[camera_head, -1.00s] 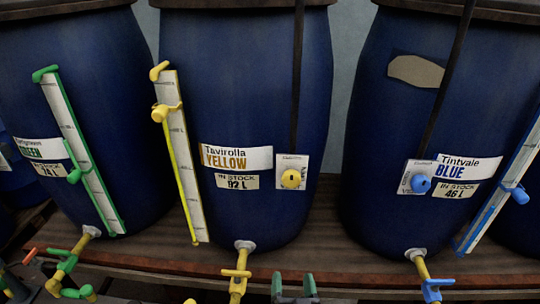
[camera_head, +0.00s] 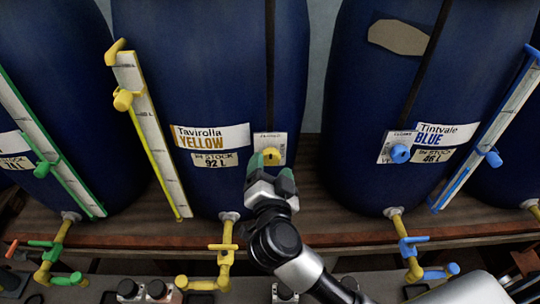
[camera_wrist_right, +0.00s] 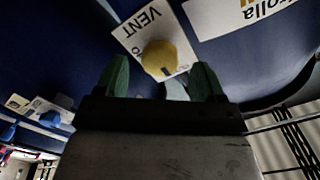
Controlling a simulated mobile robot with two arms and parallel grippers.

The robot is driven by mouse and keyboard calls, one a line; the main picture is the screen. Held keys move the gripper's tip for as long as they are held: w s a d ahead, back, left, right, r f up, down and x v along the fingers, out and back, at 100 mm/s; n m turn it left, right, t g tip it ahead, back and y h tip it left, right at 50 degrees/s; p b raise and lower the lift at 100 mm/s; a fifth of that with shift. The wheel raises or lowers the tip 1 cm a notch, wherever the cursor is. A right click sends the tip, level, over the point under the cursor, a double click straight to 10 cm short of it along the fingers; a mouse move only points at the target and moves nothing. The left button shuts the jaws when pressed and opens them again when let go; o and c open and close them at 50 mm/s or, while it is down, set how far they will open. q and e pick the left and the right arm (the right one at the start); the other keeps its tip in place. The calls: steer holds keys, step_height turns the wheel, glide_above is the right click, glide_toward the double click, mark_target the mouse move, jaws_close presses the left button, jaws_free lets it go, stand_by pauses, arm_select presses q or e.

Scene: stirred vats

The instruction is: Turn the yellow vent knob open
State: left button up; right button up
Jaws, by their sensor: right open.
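The yellow vent knob (camera_head: 271,156) sits on a small white plate (camera_head: 279,141) on the front of the blue vat labelled Tavirolla Yellow (camera_head: 210,80). My right gripper (camera_head: 270,163) is open just in front of and below the knob, partly covering the plate. In the right wrist view the knob (camera_wrist_right: 160,58) lies ahead of and between the two green fingertips (camera_wrist_right: 158,78), beside the printed word VENT. Whether the fingers touch it cannot be told. My left gripper is not in view.
A yellow gauge strip (camera_head: 150,130) and a yellow tap (camera_head: 226,257) are on the same vat. The blue vat's knob (camera_head: 399,153) is to the right. A wooden shelf (camera_head: 330,222) carries the vats. Black-capped controls (camera_head: 128,289) are at the bottom.

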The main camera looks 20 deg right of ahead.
steer(key=shift+x, duration=1.45)
steer(key=shift+c, duration=0.3)
steer(key=c, duration=0.9)
steer(key=shift+o, duration=0.2)
